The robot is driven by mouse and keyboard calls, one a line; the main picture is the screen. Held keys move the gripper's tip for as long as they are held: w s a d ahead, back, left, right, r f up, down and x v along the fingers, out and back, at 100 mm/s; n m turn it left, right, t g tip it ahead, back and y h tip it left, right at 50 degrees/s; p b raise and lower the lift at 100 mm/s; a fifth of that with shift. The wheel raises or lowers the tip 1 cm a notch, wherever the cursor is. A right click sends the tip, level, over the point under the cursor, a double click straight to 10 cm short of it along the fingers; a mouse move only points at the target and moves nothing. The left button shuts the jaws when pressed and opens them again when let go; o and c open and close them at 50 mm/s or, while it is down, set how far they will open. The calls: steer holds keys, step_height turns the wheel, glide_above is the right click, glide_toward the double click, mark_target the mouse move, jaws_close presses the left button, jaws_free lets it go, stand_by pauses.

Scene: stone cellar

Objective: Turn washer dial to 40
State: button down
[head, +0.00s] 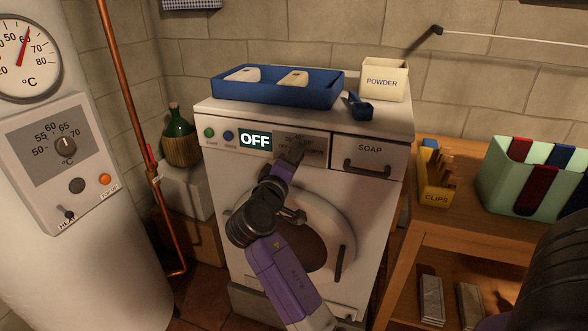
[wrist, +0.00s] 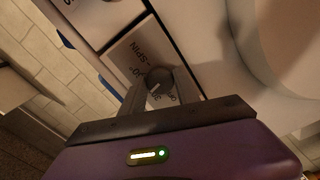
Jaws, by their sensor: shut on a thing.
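The white washer (head: 225,118) stands against the wall, its display (head: 255,140) reading OFF. In the wrist view the dark round washer dial (wrist: 159,78) sits on a grey panel with printed marks, among them "SPIN" and a partly hidden number ending in 0°. A short pale pointer mark shows on the dial, toward the lower left of that view. My gripper (head: 291,150) is at the front panel, shut on the dial, with one finger on each side in the wrist view (wrist: 160,90). In the head view my gripper hides the dial and most of its marks.
A soap drawer (head: 369,155) is right of the dial panel. Green (head: 209,133) and blue (head: 228,135) buttons are left of the display. A blue tray (head: 275,94), blue scoop (head: 360,106) and powder box (head: 385,80) stand on top. A wooden bench (head: 420,218) is at right.

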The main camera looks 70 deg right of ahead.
steer(key=shift+f+m+b, duration=0.15)
steer(key=shift+m+b, duration=0.8)
steer(key=shift+m, duration=0.15)
steer(key=c, duration=0.9)
jaws_free()
steer(key=shift+a, duration=0.1)
steer(key=a, duration=0.7)
steer(key=shift+s+a+b, duration=0.3)
steer(key=shift+a, duration=0.05)
